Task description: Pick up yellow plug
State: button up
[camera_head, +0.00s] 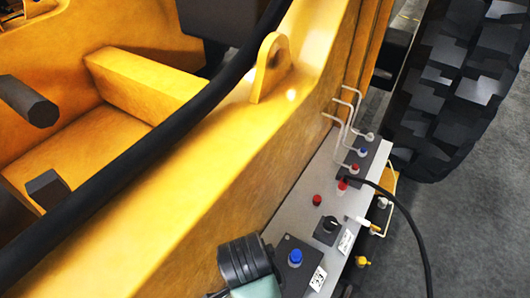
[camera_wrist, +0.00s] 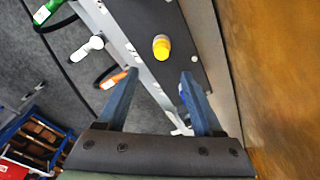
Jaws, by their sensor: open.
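In the wrist view a yellow, round-topped piece (camera_wrist: 161,47) stands on a dark plate, ahead of my fingertips and roughly between them. My gripper (camera_wrist: 159,75) is open, with nothing between its two blue fingers. In the head view a small yellow plug (camera_head: 361,261) sticks out by the outer edge of the grey control panel (camera_head: 318,180). I cannot tell whether the two yellow pieces are the same thing. Part of my arm shows at the bottom of the head view, left of a blue knob (camera_head: 295,256); my fingertips cannot be made out there.
An orange connector (camera_wrist: 113,80), a white one (camera_wrist: 86,48) and a green one (camera_wrist: 45,10) sit left of my gripper. A yellow machine wall (camera_head: 190,200) borders the panel. White pipes, red and blue caps, and a black cable (camera_head: 415,235) crowd it. A big tyre (camera_head: 455,90) stands behind.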

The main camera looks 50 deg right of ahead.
jog(key=f, duration=0.4)
jog(key=shift+s+d+f+p, duration=0.1)
jog(key=shift+d+f+p, duration=0.15)
jog(key=shift+d+p, duration=0.05)
jog(key=shift+d+f+p, duration=0.2)
jog(key=shift+f+p, duration=0.65)
jog(key=shift+f, duration=2.15)
jog(key=shift+c, duration=0.3)
grip_shut()
